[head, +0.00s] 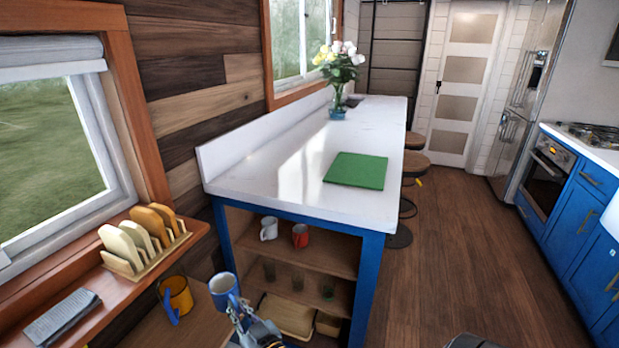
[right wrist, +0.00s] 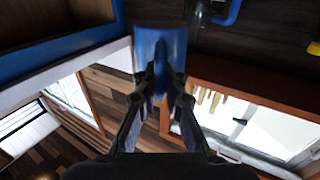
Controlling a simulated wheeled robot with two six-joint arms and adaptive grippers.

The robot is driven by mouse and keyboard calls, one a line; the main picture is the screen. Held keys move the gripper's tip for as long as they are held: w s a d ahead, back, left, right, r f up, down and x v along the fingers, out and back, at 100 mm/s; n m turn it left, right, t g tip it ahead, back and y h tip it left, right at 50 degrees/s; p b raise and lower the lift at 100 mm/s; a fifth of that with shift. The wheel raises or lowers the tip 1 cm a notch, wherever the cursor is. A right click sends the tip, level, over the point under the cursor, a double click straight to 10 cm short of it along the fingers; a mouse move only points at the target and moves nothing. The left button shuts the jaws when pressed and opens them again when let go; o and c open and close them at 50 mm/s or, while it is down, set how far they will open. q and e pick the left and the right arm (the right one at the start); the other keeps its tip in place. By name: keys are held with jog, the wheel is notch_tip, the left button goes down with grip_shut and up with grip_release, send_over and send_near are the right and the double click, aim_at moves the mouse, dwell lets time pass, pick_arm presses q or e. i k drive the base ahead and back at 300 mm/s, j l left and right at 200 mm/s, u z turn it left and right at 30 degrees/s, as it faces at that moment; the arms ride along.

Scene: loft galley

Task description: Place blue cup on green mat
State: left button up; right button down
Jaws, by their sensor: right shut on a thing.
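The blue cup (head: 224,288) is at the lower left of the head view, in front of the island's near end. My right gripper (head: 236,308) is shut on the cup, seemingly at its handle. In the right wrist view, the cup (right wrist: 160,42) is beyond the fingertips (right wrist: 160,84), with its handle between them. The green mat (head: 356,171) lies flat on the white island top, apart from the cup and farther off. Nothing stands on the mat. My left gripper is out of view.
The white island top (head: 290,180) is clear around the mat; a flower vase (head: 338,100) stands behind it. The shelf below holds a white mug (head: 268,228), a red mug (head: 300,236) and glasses.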

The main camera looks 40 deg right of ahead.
aim_at(362, 177)
jog(key=k+l+u, duration=0.1)
jog(key=l+u, duration=0.25)
jog(key=k+l+u, duration=0.1)
jog(key=l+u, duration=0.25)
jog(key=k+l+u, duration=0.2)
jog(key=l+u, duration=0.15)
jog(key=k+l+u, duration=0.5)
jog(key=l+u, duration=0.2)
